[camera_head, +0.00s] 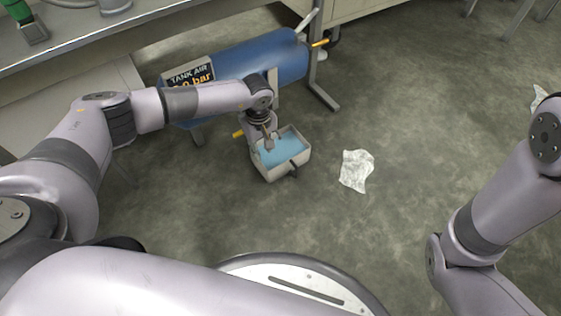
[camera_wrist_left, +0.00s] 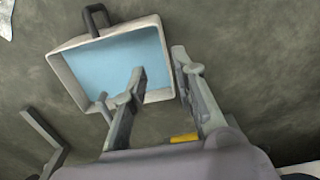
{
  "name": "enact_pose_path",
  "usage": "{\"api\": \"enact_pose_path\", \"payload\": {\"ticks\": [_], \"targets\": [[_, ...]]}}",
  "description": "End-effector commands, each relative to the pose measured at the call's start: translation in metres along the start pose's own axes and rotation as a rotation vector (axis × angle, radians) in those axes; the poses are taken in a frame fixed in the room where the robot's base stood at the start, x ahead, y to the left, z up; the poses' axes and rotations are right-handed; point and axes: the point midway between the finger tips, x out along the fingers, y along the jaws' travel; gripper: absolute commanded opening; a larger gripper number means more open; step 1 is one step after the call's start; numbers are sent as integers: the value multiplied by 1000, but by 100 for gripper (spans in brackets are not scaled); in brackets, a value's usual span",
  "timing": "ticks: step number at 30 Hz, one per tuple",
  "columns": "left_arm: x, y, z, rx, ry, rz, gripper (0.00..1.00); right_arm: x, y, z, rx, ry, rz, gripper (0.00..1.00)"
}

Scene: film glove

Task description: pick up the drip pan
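The drip pan (camera_head: 303,161) is a pale grey box with light-blue liquid inside, on the floor beside the blue tank. A dark handle shows on its front wall, and the handle also shows at the top of the left wrist view. My left gripper (camera_head: 261,143) is at the pan's far left side, pointing down. In the left wrist view the gripper (camera_wrist_left: 160,75) is open: one finger is over the liquid, the other lies at or outside the pan's wall (camera_wrist_left: 72,78). Contact with the wall cannot be told. My right gripper is outside the view; only part of that arm shows.
A crumpled white sheet (camera_head: 356,170) lies right of the pan. The floor farther right is mostly clear.

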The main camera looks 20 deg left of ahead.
Motion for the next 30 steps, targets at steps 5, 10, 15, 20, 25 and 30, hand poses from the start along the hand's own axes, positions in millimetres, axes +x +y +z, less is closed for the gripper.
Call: {"api": "enact_pose_path", "payload": {"ticks": [5,10,15,20,25,30], "targets": [[29,0,0,-1,0,-1,26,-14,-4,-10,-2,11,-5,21],[34,0,0,0,0,0,26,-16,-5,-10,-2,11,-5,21],[46,-2,0,-1,-1,-1,26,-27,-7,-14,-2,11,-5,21],[66,-6,1,0,-1,-1,26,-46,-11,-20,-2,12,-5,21],[84,-6,0,-1,-1,0,26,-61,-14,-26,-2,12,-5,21],[84,-6,0,-1,0,0,26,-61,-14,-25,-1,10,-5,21]]}}
